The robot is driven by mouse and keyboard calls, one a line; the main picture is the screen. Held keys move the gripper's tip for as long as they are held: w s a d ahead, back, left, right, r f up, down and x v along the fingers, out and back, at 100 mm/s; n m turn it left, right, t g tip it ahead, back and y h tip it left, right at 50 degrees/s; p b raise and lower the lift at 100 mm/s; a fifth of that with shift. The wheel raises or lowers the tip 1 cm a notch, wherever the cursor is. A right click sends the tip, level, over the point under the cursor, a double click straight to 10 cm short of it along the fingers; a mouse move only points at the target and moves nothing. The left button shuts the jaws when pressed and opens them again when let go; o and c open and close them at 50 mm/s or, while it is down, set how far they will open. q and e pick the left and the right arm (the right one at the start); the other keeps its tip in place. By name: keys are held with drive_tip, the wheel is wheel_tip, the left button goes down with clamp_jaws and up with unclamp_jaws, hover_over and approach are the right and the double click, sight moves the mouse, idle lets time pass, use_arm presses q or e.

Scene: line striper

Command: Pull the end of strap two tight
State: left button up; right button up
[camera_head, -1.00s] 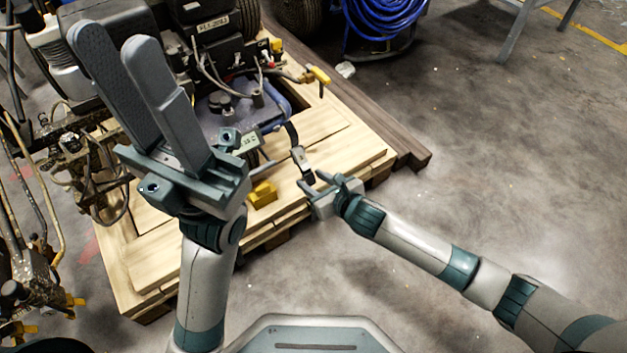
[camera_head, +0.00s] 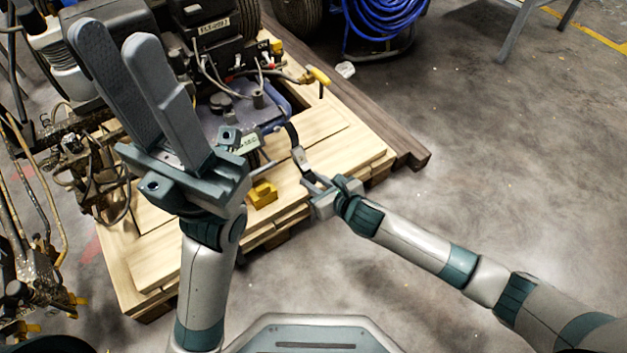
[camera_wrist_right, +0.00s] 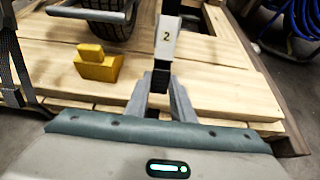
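Strap two (camera_head: 291,134) is a dark strap coming down from the machine on the pallet. Its grey plate (camera_head: 299,157) carries a "2" in the right wrist view (camera_wrist_right: 165,39). The dark strap end (camera_wrist_right: 159,79) hangs below the plate, between my right fingers. My right gripper (camera_head: 312,182) is at the pallet's front right edge, its fingers closed in on that strap end; the grip is partly hidden. My left gripper (camera_head: 112,35) is raised close to the head camera. Its two long fingers are apart, with nothing between them.
The machine (camera_head: 215,55) stands on the wooden pallet (camera_head: 345,150). A yellow block (camera_head: 262,194) lies on the pallet left of my right gripper. A blue hose reel (camera_head: 385,18) stands behind.

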clamp_jaws()
drive_tip(key=shift+f, duration=0.1)
drive_tip(key=s+d+f+b, duration=0.2)
drive_tip(key=s+f, duration=0.1)
drive_tip(key=f, duration=0.4)
drive_tip(key=shift+d, duration=0.15)
drive_tip(key=o, duration=0.5)
unclamp_jaws()
drive_tip(key=o, duration=0.5)
drive_tip(key=shift+r, duration=0.25)
drive_tip(key=shift+w, duration=0.1)
